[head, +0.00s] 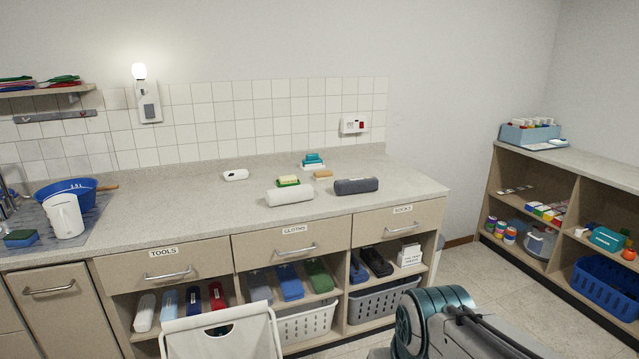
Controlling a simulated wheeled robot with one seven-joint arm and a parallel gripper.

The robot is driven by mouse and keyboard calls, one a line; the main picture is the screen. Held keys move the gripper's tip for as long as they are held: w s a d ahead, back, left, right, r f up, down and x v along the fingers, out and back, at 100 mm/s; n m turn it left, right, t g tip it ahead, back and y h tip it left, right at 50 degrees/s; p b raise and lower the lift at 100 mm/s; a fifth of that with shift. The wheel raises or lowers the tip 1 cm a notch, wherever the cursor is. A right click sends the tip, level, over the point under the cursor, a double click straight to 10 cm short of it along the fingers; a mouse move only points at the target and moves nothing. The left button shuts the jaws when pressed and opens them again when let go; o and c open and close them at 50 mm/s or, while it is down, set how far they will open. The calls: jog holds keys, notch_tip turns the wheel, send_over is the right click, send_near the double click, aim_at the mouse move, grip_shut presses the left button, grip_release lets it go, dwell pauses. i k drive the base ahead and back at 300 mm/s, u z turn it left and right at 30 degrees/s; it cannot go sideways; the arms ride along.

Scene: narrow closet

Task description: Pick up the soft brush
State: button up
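I cannot tell for certain which item is the soft brush. Several small things lie on the counter: a yellow block with a green base (288,181), a small tan block (322,174) and a small white rounded item (236,175). In front of them lie a white roll (290,195) and a dark grey roll (356,186). A teal stack (313,160) stands behind. My arm shows at the bottom right, in front of the counter and apart from it; my gripper is not in view.
The grey counter (185,202) has clear room at its left middle. A blue bowl (66,189) and white jug (65,215) stand at left. Below are drawers labelled TOOLS, CLOTHS and SOCKS over open shelves. A white-framed item (222,335) stands in front. Shelving (565,161) lines the right.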

aim_at(325, 174)
jog(key=z, duration=0.6)
jog(key=i, duration=0.9)
jog(key=z, duration=0.4)
jog(key=i, duration=1.4)
jog(key=u, duration=1.1)
jog(key=i, duration=0.95)
jog(key=u, duration=0.8)
